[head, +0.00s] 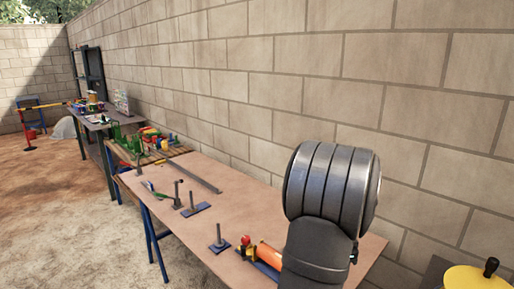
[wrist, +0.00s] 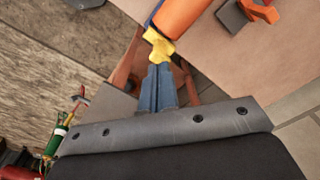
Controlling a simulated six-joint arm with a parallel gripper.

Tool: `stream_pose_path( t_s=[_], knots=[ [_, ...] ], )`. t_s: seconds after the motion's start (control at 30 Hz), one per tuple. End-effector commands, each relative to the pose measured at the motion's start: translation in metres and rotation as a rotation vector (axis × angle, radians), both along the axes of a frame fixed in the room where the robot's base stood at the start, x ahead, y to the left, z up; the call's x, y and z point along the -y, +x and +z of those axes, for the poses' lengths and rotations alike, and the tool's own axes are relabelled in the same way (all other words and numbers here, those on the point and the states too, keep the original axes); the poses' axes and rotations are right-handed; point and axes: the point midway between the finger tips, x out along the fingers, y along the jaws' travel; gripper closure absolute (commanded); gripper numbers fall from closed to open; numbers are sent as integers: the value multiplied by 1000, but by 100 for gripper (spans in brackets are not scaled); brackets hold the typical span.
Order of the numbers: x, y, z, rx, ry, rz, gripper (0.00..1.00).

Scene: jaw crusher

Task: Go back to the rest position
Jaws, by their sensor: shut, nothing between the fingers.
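In the wrist view, my gripper (wrist: 163,72) reaches up from a grey housing with dark screws. What look like two narrow blue fingers lie side by side, shut, with nothing seen between them. A yellow fitting at the end of an orange cylinder (wrist: 183,18) shows just beyond the tips; I cannot tell whether they touch. In the head view, my dark grey ribbed arm stands over the right end of the workbench and hides my gripper. The orange cylinder (head: 269,255) lies on the bench just left of the arm, with yellow and red parts on it.
Farther off are a wooden rack of coloured items and another table. A block wall (head: 235,75) borders the right; open ground lies left.

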Motion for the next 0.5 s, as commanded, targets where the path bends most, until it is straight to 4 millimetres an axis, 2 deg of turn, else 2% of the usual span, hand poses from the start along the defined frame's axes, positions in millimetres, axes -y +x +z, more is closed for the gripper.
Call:
stream_pose_path(
  t_s=[0.17,0.27,0.5],
  knots=[
    [0,0,5,1,0,0,100],
    [0,1,15,3,-2,0,100],
    [0,1,60,4,-2,0,100]
  ],
)
